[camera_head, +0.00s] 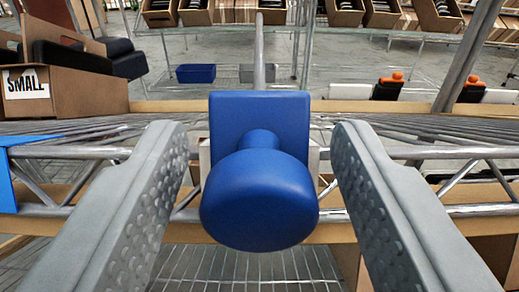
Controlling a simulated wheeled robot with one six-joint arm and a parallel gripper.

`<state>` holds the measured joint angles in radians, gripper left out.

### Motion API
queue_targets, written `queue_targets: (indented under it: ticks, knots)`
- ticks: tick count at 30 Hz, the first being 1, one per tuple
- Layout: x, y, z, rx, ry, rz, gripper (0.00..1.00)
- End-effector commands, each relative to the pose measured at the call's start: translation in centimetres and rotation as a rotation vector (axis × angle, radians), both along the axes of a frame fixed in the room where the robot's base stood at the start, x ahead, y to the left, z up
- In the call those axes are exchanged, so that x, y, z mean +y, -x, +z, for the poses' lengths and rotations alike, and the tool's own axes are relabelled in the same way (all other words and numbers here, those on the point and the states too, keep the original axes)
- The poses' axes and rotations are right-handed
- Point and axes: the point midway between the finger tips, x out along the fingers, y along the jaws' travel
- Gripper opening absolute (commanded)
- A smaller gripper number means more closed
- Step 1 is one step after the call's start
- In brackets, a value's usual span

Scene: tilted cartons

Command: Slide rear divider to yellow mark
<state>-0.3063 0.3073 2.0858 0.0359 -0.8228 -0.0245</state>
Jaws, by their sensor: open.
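A blue round knob (258,200) on a square blue plate (260,112) is in the middle of the view, between the two fingers of my gripper (258,165). The plate appears fixed at the front end of a grey metal rod (259,55) that runs back behind it; I take this to be the divider. My gripper is open, with a visible gap on each side of the knob. The grey fingers have dimpled inner faces. No yellow mark is visible.
Metal wire shelf rails (450,152) run across behind the knob. A carton labelled SMALL (62,90) with black items stands at the left. A blue bin (196,73) and tilted cartons (345,12) are further back. A slanted metal post (468,55) rises at the right.

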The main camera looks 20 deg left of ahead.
Motion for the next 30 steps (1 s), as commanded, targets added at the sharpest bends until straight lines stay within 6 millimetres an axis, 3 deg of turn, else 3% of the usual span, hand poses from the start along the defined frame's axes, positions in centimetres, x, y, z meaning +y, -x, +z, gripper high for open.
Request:
queue_targets:
  ticks: [2,9,15,20,26,30]
  knots:
    - [0.0,0.0,0.0,0.0,0.0,0.0,0.48]
    - [0.0,0.0,0.0,0.0,0.0,0.0,0.01]
    - [0.3,0.1,0.0,0.0,0.0,0.0,0.0]
    - [2.1,0.7,0.0,0.0,0.0,0.003,0.0]
    - [6.7,2.0,0.0,0.0,-0.001,0.005,0.0]
    - [11.1,3.3,0.0,0.001,-0.001,0.006,0.0]
